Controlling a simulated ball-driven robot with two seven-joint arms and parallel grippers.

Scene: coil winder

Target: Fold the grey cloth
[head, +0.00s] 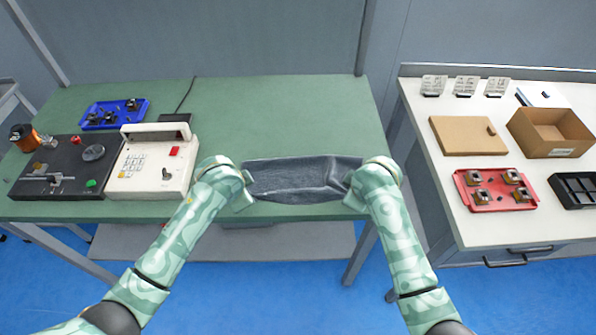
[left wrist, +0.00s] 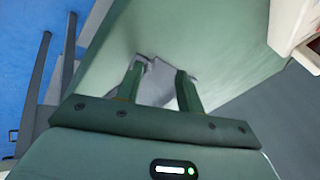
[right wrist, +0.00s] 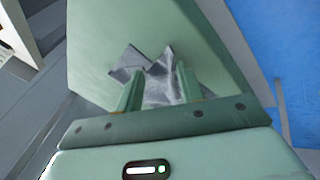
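The grey cloth (head: 300,178) lies as a wide, creased strip near the front edge of the green table, its right part wrinkled. My left gripper (head: 246,190) is at its left end and my right gripper (head: 352,188) at its right end. In the left wrist view the fingers (left wrist: 160,85) stand apart with cloth (left wrist: 158,88) showing between them. In the right wrist view the fingers (right wrist: 157,85) also stand apart, and the cloth (right wrist: 160,80) shows between and beyond them with pointed corners. The grippers hide parts of both cloth ends in the head view.
On the green table (head: 270,115), a white keypad machine (head: 150,165) and black winder base (head: 60,170) stand left, with a blue tray (head: 115,115) behind. The table behind the cloth is clear. A white bench (head: 450,205) at right holds a red tray (head: 490,205) and cardboard box (head: 550,135).

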